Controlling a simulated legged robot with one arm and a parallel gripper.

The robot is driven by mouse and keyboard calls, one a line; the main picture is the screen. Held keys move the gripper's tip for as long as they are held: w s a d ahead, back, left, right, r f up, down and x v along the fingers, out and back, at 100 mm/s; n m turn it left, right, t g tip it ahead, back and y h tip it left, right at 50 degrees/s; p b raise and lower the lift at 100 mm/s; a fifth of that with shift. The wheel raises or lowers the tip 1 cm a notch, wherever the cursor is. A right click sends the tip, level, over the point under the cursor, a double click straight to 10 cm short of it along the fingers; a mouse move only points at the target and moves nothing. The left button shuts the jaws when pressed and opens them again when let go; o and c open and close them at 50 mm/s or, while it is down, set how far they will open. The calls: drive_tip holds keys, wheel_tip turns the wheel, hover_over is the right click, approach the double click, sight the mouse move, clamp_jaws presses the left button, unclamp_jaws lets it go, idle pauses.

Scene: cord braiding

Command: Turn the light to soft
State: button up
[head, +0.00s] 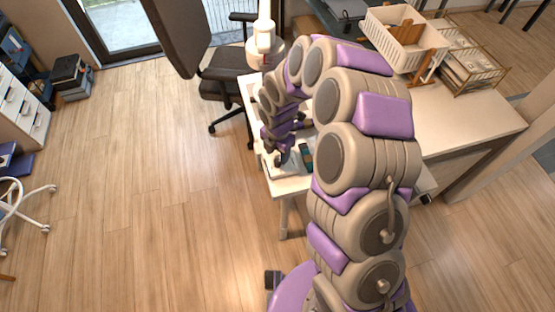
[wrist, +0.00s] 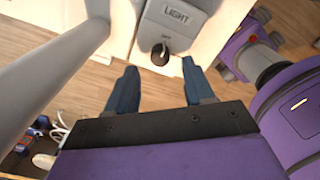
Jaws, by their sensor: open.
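In the wrist view a grey light control box (wrist: 187,10) carries the raised word LIGHT. A black round knob (wrist: 160,55) sits on it below the word. The knob has a small pale mark near its upper part; I cannot read a setting. My gripper (wrist: 159,67) is open, with one blue-grey finger to each side of the knob in the picture. The fingers look apart from the knob, and nothing is held. In the head view my arm bends over the white table, and the control and knob cannot be made out there.
The white table (head: 464,131) holds a white basket (head: 378,36) and a wire rack (head: 470,65) at the back right. A dark office chair (head: 226,88) stands at its left. A grey pole (wrist: 45,80) crosses the left of the wrist view.

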sight(277, 161)
wheel_tip(277, 161, down, 4)
drive_tip(key=shift+f+b, duration=0.2)
drive_tip(key=shift+b, duration=0.25)
drive_tip(key=shift+c, duration=0.2)
drive_tip(key=shift+r, duration=0.1)
clamp_jaws()
